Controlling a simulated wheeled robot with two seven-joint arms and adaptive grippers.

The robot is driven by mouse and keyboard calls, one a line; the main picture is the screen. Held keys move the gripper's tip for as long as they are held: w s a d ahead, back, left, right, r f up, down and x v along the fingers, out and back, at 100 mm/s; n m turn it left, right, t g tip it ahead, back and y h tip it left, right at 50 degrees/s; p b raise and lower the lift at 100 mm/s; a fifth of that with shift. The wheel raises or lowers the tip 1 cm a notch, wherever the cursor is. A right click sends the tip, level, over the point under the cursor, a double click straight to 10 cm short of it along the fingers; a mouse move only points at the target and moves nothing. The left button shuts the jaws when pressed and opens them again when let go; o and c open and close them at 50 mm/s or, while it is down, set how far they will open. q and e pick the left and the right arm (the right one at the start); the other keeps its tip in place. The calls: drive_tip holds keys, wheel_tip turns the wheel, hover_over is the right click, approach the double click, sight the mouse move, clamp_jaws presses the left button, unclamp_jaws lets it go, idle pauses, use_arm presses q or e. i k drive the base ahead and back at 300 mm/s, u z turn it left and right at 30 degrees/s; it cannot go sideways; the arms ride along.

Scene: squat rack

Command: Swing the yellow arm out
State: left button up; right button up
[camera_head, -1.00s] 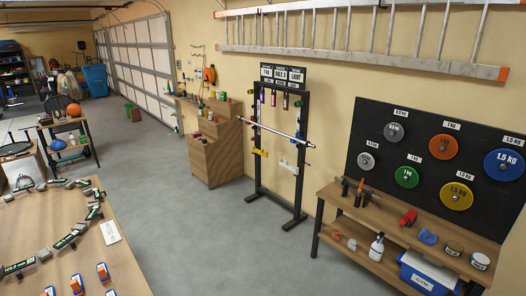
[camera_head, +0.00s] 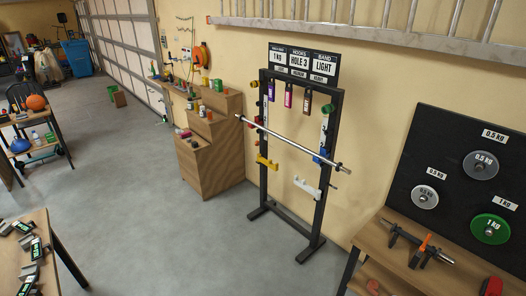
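The black squat rack (camera_head: 264,200) stands upright against the wall near the middle of the view. The yellow arm (camera_head: 267,162) is on the rack's left post, below the bar, and looks short and bracket-like. I cannot tell clearly how far it is swung. A white arm (camera_head: 307,187) sits lower, at the right post. A silver barbell (camera_head: 290,139) lies across the rack above both arms, with its ends past the posts. Neither of my grippers is in view.
A wooden stepped shelf (camera_head: 212,160) stands left of the rack. A wooden bench (camera_head: 378,237) and a black plate board (camera_head: 455,165) are at the right. A table corner (camera_head: 40,250) is at lower left. The grey floor before the rack is clear.

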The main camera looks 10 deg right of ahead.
sight(268, 163)
drive_tip(key=i, duration=1.3)
drive_tip(key=u, duration=0.15)
